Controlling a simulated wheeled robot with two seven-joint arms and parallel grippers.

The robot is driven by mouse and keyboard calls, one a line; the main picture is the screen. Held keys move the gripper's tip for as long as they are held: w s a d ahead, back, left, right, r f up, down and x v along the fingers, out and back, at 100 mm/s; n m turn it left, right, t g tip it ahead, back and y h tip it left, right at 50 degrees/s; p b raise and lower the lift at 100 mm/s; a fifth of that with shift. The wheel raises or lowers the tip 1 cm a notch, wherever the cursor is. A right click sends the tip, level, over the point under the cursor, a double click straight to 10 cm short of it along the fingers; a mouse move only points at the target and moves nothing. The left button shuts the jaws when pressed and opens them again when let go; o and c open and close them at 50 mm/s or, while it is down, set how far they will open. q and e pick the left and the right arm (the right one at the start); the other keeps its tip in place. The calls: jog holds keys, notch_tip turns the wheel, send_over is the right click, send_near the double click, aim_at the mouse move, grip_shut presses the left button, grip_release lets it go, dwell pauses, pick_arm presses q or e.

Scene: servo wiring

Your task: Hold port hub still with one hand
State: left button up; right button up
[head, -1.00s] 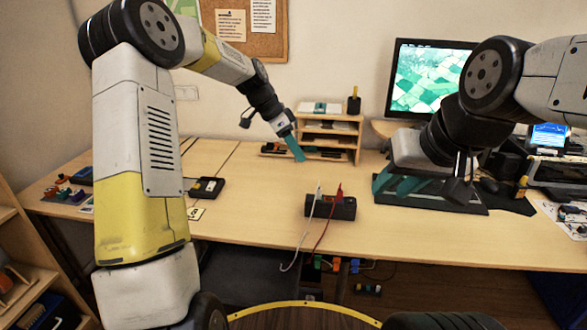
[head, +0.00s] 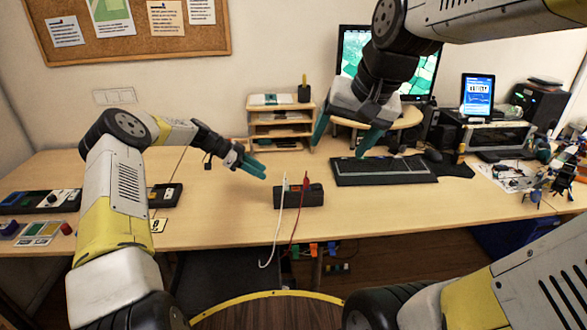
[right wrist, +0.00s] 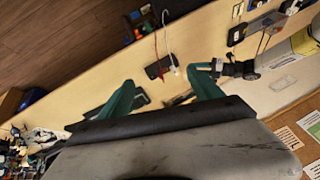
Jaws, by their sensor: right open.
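The port hub (head: 312,196), a black box, lies near the front of the wooden desk in the head view. A white cable (head: 278,222) and a red cable (head: 298,212) rise from its top and hang over the desk's front edge. The hub also shows in the right wrist view (right wrist: 158,68). My left gripper (head: 258,170), with teal fingers, is just left of and above the hub, apart from it; its finger gap is unclear. My right gripper (head: 342,142) is open and empty, raised above the desk behind and right of the hub.
A keyboard (head: 385,171) lies right of the hub. A small wooden shelf (head: 280,128) stands behind it, with a monitor to its right. A dark device (head: 165,195) lies to the left. Desk around the hub is mostly clear.

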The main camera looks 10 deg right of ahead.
jog(key=w+f+m+g, duration=0.15)
jog(key=w+m, duration=0.25)
jog(key=w, duration=0.8)
jog(key=m+g+h, duration=0.1)
jog(key=m+g, duration=0.2)
jog(key=m, duration=0.5)
send_over(306, 179)
jog(key=s, duration=0.4)
notch_tip(306, 179, down, 17)
jog(key=w+f+m, duration=0.1)
jog(key=f, duration=0.3)
jog(key=w+f+m, duration=0.1)
jog(key=w+f, duration=0.1)
jog(key=f, duration=0.3)
jog(key=w+f+m+h, duration=0.1)
jog(key=f, duration=0.3)
jog(key=shift+w+f+m+g, duration=0.15)
jog(key=shift+f+m+g, duration=0.15)
jog(key=shift+f+g, duration=0.05)
notch_tip(306, 179, down, 8)
jog(key=shift+f, duration=0.2)
jog(key=shift+a, duration=0.1)
